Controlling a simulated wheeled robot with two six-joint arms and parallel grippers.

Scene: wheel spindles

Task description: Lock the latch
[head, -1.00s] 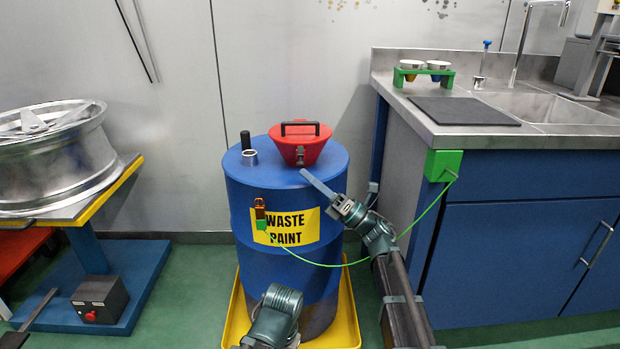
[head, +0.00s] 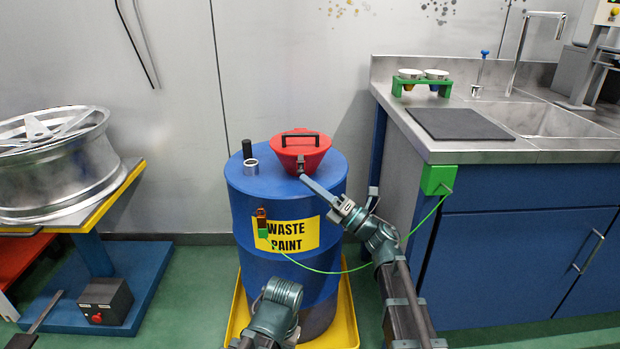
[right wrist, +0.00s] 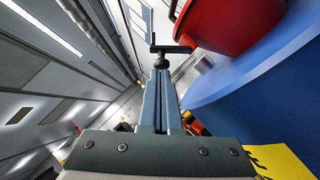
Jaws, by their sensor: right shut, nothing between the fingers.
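The red funnel (head: 301,158) with its lid down and a black handle on top stands on the blue drum (head: 290,210). Its small dark metal latch (head: 301,169) is on the front side. In the right wrist view the latch (right wrist: 172,49) sticks out from the red wall, just past the fingertips. My right gripper (head: 305,179) is shut and empty, its tips at the latch from below right. They look in contact or nearly so; I cannot tell which. Whether the latch is locked is unclear. The left gripper is out of view.
A green cable (head: 335,272) runs from the drum to a green box (head: 440,179) on the sink cabinet, behind my right arm.

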